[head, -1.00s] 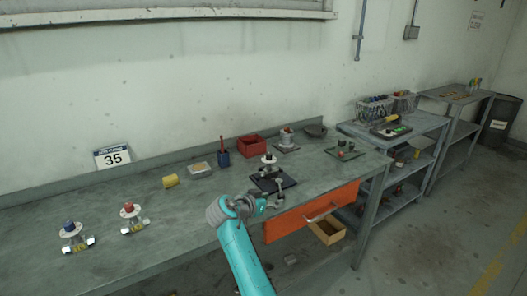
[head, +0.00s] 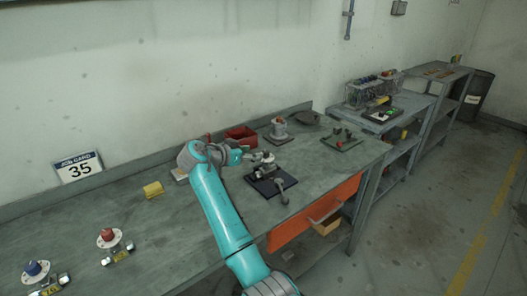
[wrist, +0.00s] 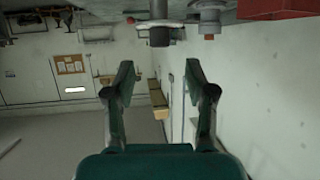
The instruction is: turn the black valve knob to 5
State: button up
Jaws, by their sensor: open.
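The valve with the black knob stands on a dark base plate (head: 272,187) on the workbench. Its pale body (head: 266,170) shows, but my gripper (head: 259,157) partly covers its top in the head view. In the wrist view, which looks upside down, the black knob (wrist: 160,37) sits on a pale round dial (wrist: 168,22) at the top edge. My gripper (wrist: 159,78) is open and empty there, with its two fingertips apart from the knob and the knob roughly in line with the gap. The dial's numbers are not readable.
Red-knob (head: 107,236) and blue-knob (head: 33,270) valves stand at the left. An orange drawer (head: 315,212) is below the bench front.

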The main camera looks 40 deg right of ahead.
aim_at(264, 152)
jog(key=x, duration=0.8)
grip_shut()
